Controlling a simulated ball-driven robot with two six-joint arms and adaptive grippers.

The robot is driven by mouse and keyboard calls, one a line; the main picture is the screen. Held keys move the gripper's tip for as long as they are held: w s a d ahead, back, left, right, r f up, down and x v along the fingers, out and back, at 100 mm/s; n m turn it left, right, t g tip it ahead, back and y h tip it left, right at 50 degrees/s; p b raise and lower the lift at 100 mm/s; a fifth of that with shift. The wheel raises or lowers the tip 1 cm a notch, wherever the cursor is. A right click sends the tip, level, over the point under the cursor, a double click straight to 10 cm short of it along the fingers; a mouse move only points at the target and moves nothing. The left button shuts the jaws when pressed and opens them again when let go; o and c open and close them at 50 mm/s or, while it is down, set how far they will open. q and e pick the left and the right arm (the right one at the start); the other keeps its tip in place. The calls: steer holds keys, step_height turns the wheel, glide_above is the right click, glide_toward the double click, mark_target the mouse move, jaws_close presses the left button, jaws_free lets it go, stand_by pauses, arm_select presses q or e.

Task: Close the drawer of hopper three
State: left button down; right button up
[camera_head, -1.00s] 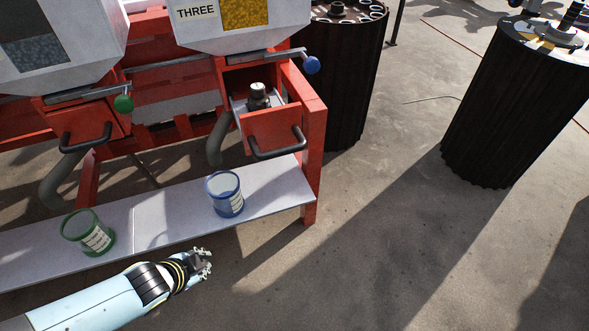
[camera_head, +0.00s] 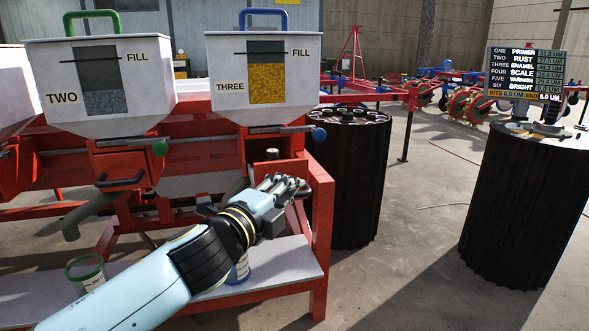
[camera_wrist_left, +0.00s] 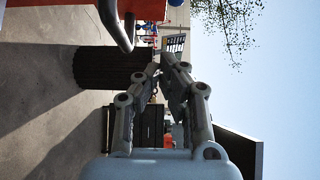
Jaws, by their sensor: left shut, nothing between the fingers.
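Hopper three (camera_head: 228,112) is white, with a yellow-filled window and a "THREE" label. Beneath it, a grey weight (camera_head: 272,154) shows in the opening above its drawer. My left gripper (camera_head: 298,186) is shut and empty in front of the drawer, hiding most of its front. In the left wrist view, an orange-red front (camera_wrist_left: 143,9) and a dark bar handle (camera_wrist_left: 114,24) show at the top, apart from the closed fingertips (camera_wrist_left: 170,68). How far the drawer stands out is hidden now. My right gripper is not in view.
Hopper two (camera_head: 98,100) stands at left, with its own handled drawer (camera_head: 125,172) below. A green can (camera_head: 86,272) and a blue can (camera_head: 240,270), partly behind my arm, stand on the pale shelf (camera_head: 290,262). A black ribbed drum (camera_head: 350,190) stands close at right.

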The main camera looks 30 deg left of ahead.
mark_target(305, 163)
arm_select(q)
steer(key=w+a, duration=0.1)
steer(key=w, duration=0.1)
steer(key=w+a, duration=0.1)
steer(key=w, duration=0.3)
steer(key=shift+w+a+f, duration=0.2)
steer(key=shift+w+a, duration=0.05)
steer(key=shift+a, duration=0.15)
steer(key=shift+w+a+r, duration=0.1)
steer(key=shift+w+a, duration=0.2)
steer(key=shift+a, duration=0.05)
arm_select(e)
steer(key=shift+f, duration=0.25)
